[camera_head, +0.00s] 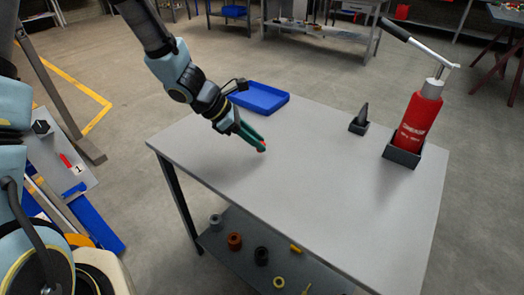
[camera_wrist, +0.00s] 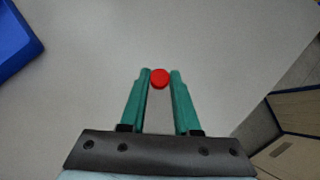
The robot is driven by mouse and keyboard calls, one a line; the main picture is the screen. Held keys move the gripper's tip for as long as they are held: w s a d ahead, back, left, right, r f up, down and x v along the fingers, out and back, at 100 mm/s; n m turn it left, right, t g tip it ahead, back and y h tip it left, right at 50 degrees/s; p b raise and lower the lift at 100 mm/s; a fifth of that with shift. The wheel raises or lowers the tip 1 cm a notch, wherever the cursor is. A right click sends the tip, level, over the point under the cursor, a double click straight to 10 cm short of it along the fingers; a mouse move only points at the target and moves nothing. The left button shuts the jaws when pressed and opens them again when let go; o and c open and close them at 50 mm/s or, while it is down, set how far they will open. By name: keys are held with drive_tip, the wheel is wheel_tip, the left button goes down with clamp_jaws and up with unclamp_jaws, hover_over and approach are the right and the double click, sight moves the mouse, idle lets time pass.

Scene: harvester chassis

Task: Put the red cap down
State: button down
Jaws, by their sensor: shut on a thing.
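The red cap (camera_wrist: 160,78) is a small round piece between the tips of my gripper (camera_wrist: 160,76) in the wrist view. The green fingers are closed on its two sides. In the head view my gripper (camera_head: 262,146) points down and right over the left part of the grey table (camera_head: 310,180), with a bit of the red cap (camera_head: 263,150) showing at its tips. The cap is at or close above the table top; I cannot tell whether it touches.
A blue tray (camera_head: 260,97) lies at the table's back left. A small dark holder (camera_head: 358,125) and a red pump (camera_head: 417,120) in a grey stand are on the right. The middle of the table is clear. Several rings lie on the lower shelf (camera_head: 225,262).

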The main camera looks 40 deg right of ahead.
drive_tip(key=shift+f, duration=2.1)
drive_tip(key=c, duration=0.6)
unclamp_jaws()
drive_tip(key=shift+c, duration=0.2)
drive_tip(key=shift+a, duration=0.1)
drive_tip(key=v, duration=1.2)
drive_tip(key=w+a+r+m+t+y, duration=0.1)
drive_tip(key=a+m, duration=0.3)
drive_tip(key=a, duration=0.7)
drive_tip(key=w+a+r+m+t+y, duration=0.2)
drive_tip(key=a+m+y, duration=0.1)
drive_tip(key=a, duration=0.8)
drive_tip(key=w+a+r+m+t+y, duration=0.1)
drive_tip(key=a+r+m+t+y, duration=0.1)
drive_tip(key=a+m, duration=0.4)
drive_tip(key=a+y, duration=0.1)
drive_tip(key=a, duration=0.4)
drive_tip(key=shift+w+a+t, duration=0.3)
drive_tip(key=shift+w+a, duration=0.05)
drive_tip(key=shift+a, duration=0.05)
